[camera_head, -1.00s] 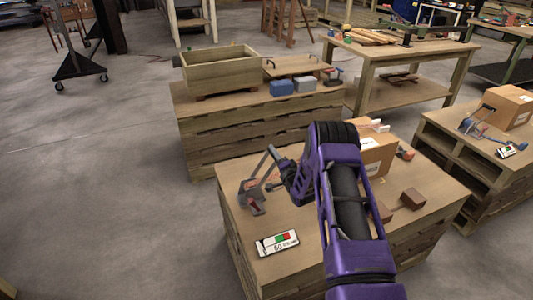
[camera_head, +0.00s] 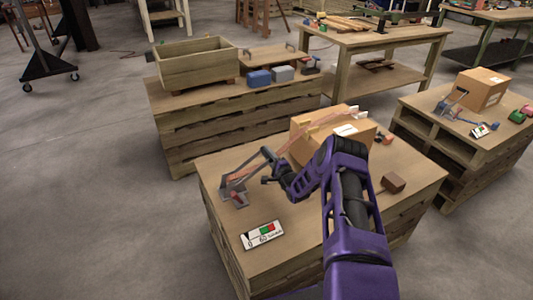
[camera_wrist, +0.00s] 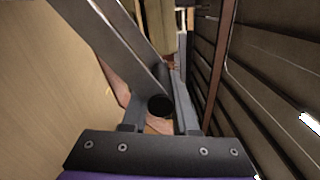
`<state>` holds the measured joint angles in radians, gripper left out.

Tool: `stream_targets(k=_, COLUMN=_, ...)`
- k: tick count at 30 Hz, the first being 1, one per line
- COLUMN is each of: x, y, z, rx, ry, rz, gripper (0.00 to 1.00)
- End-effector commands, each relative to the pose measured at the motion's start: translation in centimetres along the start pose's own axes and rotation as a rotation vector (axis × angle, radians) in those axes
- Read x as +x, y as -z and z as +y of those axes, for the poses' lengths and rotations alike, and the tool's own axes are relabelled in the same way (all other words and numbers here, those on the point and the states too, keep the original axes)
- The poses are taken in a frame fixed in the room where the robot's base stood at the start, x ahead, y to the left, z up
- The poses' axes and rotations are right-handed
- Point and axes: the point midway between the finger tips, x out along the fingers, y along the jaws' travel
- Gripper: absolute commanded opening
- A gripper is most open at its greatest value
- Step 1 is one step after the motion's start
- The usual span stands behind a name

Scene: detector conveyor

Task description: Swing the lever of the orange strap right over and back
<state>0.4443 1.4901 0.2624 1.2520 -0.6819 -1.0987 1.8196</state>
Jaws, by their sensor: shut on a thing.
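The orange strap (camera_head: 325,124) runs from a grey metal ratchet (camera_head: 236,194) at the left of the near pallet table up over a cardboard box. The ratchet's grey lever (camera_head: 249,164) leans up to the right, towards the box. In the wrist view the lever's flat bar (camera_wrist: 118,42) comes down from the upper left to a dark round end (camera_wrist: 160,104) between the jaws. My gripper (camera_head: 270,177) is shut on the lever; it also shows in the wrist view (camera_wrist: 159,118). The arm hides part of the box and table.
The cardboard box (camera_head: 310,143) stands behind my gripper. A small gauge card (camera_head: 263,235) lies at the table's front left, and a brown block (camera_head: 393,183) lies to the right. Another pallet table (camera_head: 240,124) with a wooden crate (camera_head: 197,66) stands behind.

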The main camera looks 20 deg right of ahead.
Motion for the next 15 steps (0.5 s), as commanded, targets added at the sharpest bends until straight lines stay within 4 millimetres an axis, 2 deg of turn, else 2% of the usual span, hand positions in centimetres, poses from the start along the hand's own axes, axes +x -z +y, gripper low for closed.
stream_targets(k=1, x=-0.11, y=-0.58, z=0.7, rx=0.006, ry=-0.011, rz=-0.009, gripper=0.0)
stream_targets(k=9, x=-0.13, y=-0.69, z=0.8, rx=0.006, ry=-0.013, rz=-0.011, gripper=0.0)
stream_targets(k=10, x=-0.13, y=-0.71, z=0.81, rx=0.006, ry=-0.014, rz=-0.011, gripper=0.33)
stream_targets(k=14, x=-0.09, y=-0.6, z=0.67, rx=0.004, ry=-0.011, rz=-0.009, gripper=0.56)
stream_targets(k=15, x=-0.08, y=-0.54, z=0.6, rx=0.004, ry=-0.01, rz=-0.008, gripper=0.57)
